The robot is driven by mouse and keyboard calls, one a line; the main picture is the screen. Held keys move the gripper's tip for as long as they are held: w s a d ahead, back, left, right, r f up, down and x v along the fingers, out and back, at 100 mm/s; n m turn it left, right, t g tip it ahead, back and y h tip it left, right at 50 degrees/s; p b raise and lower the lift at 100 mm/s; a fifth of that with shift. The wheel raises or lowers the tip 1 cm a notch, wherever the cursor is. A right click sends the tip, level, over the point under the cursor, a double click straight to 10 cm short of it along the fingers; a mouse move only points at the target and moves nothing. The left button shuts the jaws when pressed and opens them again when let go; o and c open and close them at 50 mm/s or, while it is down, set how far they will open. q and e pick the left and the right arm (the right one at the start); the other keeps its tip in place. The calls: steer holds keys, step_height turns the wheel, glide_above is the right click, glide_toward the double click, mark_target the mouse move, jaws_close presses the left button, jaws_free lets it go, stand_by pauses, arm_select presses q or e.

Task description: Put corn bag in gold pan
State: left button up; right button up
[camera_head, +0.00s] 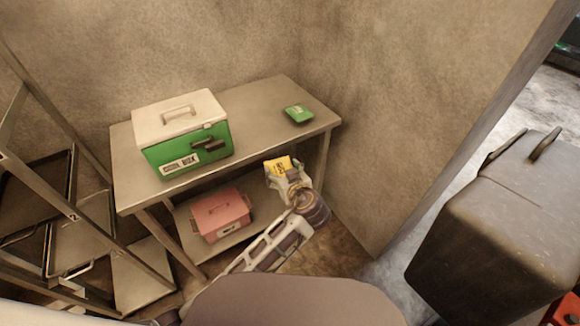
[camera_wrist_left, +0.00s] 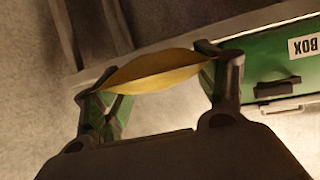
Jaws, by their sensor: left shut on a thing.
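A yellow bag (camera_head: 279,164) with dark print too small to read, likely the corn bag, is in my left gripper (camera_head: 286,174). The gripper holds it near the front right edge of the metal table (camera_head: 265,104). In the left wrist view, the fingers of my left gripper (camera_wrist_left: 148,73) are shut on opposite ends of the yellow bag (camera_wrist_left: 155,72), which shows edge-on. I cannot pick out a gold pan in either view. My right gripper is not in view.
A green box with a white lid (camera_head: 188,150) and a green packet (camera_head: 298,114) stand on the table. A red box (camera_head: 217,213) is on its lower shelf. A rack with trays (camera_head: 80,240) is at left, and a dark bin (camera_head: 500,225) at right.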

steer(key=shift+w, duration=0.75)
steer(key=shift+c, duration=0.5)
arm_select(q)
steer(key=s+a+f+m+h, duration=0.2)
steer(key=s+a+f, duration=0.2)
steer(key=a, duration=0.3)
steer(key=s+a+f+m+t+h, duration=0.1)
steer(key=s+a+f+m+h, duration=0.2)
steer(key=a+f, duration=0.4)
steer(key=shift+s+a+h, duration=0.3)
steer(key=shift+s+a, duration=0.45)
steer(key=shift+s, duration=0.05)
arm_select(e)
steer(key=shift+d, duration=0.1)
